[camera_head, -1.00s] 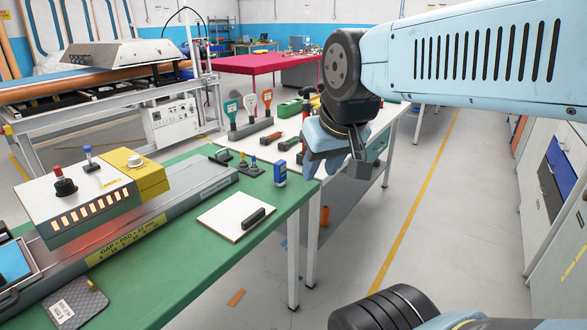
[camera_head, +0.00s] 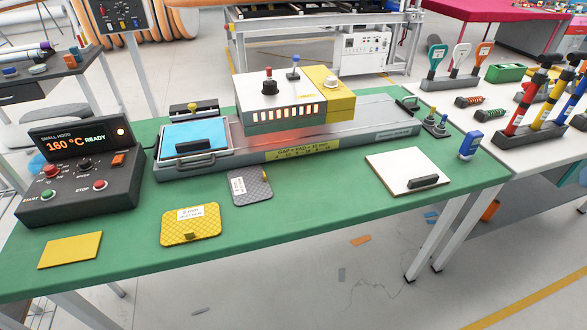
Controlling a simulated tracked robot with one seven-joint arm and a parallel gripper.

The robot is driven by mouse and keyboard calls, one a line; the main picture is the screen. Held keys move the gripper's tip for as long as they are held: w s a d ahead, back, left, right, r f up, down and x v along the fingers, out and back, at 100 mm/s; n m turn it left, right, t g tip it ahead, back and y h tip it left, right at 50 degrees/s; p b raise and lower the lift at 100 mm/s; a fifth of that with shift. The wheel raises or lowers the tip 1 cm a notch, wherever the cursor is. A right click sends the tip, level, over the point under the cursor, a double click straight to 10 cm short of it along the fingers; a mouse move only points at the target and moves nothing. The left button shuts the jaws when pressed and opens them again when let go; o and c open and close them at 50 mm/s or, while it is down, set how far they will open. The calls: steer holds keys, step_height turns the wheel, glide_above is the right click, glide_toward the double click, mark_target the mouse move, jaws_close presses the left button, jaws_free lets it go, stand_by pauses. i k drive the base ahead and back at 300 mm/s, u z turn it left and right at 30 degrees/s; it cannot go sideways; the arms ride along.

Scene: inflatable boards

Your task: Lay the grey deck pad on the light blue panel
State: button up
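The grey deck pad (camera_head: 257,192), a small rounded textured piece with a white label, lies flat on the green table (camera_head: 310,215), in front of the long grey press bed. The light blue panel (camera_head: 211,131) lies on a metal tray (camera_head: 165,171) at the left end of that bed. A black handle (camera_head: 193,147) sits on the panel. The pad is apart from the panel, to its right and nearer to me. My gripper is not in view.
A yellow pad (camera_head: 180,231) and a flat yellow piece (camera_head: 70,251) lie at the table's front left. A control box (camera_head: 80,183) reading 160 °C stands at left. A white board (camera_head: 405,163) with a black handle lies right. The green surface between is clear.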

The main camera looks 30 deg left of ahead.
mark_target(194, 132)
steer(key=z, duration=1.45)
steer(key=k, duration=2.65)
steer(key=u, duration=1.2)
steer(key=i, duration=1)
steer(key=u, duration=0.05)
